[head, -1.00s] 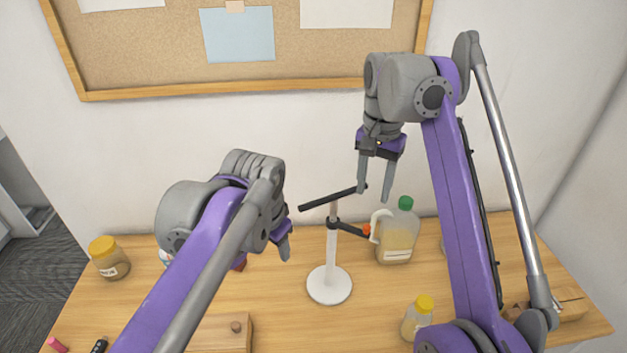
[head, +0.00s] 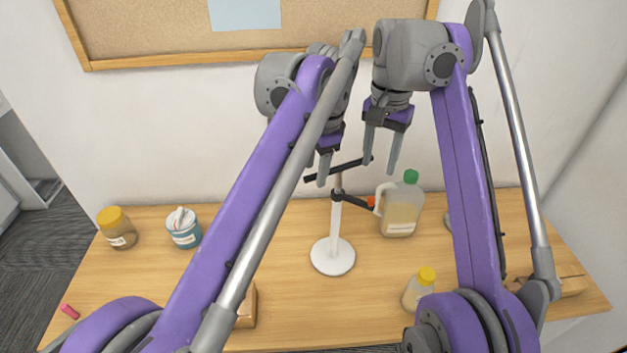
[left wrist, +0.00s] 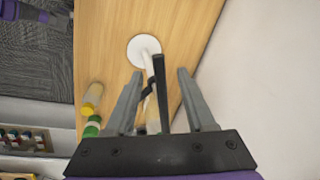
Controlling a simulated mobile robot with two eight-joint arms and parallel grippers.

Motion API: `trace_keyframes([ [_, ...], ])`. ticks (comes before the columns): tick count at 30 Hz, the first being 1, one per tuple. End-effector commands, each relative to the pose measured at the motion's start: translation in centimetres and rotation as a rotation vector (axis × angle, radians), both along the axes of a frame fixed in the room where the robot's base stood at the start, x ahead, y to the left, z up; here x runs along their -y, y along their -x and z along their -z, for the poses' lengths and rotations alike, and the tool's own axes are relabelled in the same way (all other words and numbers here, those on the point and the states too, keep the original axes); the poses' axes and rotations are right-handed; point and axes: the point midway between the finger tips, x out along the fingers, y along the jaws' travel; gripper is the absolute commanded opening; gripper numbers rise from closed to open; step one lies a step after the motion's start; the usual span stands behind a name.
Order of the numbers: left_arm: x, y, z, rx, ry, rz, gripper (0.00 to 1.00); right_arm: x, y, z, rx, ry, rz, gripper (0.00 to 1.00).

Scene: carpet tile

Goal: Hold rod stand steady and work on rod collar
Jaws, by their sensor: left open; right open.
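The rod stand (head: 333,257) stands upright on the table, with a round white base and white pole. A dark rod collar (head: 337,195) sits around the pole, with a short arm ending in an orange tip (head: 371,202). A black crossbar (head: 345,168) tops the pole. My left gripper (head: 317,180) is open and empty near the crossbar's left end. In the left wrist view, the crossbar (left wrist: 160,85) and white base (left wrist: 144,47) appear between the open fingers; contact cannot be told. My right gripper (head: 380,167) is open near the crossbar's right end.
A green-capped jug (head: 401,212) stands just right of the stand, and a yellow-capped bottle (head: 419,290) in front. A yellow-lidded jar (head: 118,230) and blue tub (head: 184,230) stand left. A wooden block (head: 247,306) is partly hidden by my left arm.

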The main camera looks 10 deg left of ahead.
Motion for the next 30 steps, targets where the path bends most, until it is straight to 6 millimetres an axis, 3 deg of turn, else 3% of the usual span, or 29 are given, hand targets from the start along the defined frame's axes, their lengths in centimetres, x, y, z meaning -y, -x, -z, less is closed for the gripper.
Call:
trace_keyframes([
  [3,-0.3,-0.4,2.3,0.000,0.000,-0.002,0.55,0.0,0.0,0.0,0.000,0.000,0.000,0.50],
  [9,-0.6,-0.8,5.1,0.000,0.000,-0.002,0.55,0.0,0.0,0.0,0.000,0.000,0.000,0.50],
  [15,-0.7,-1.0,6.3,0.000,0.000,-0.002,0.55,0.0,0.0,0.0,0.000,0.000,0.000,0.50],
  [23,-0.7,-1.0,6.4,0.001,0.001,-0.002,0.55,0.0,0.0,0.0,0.000,0.000,0.000,0.50],
  [30,-0.7,-1.0,6.3,0.001,0.001,-0.002,0.13,0.0,0.0,0.0,0.000,0.000,0.000,0.50],
])
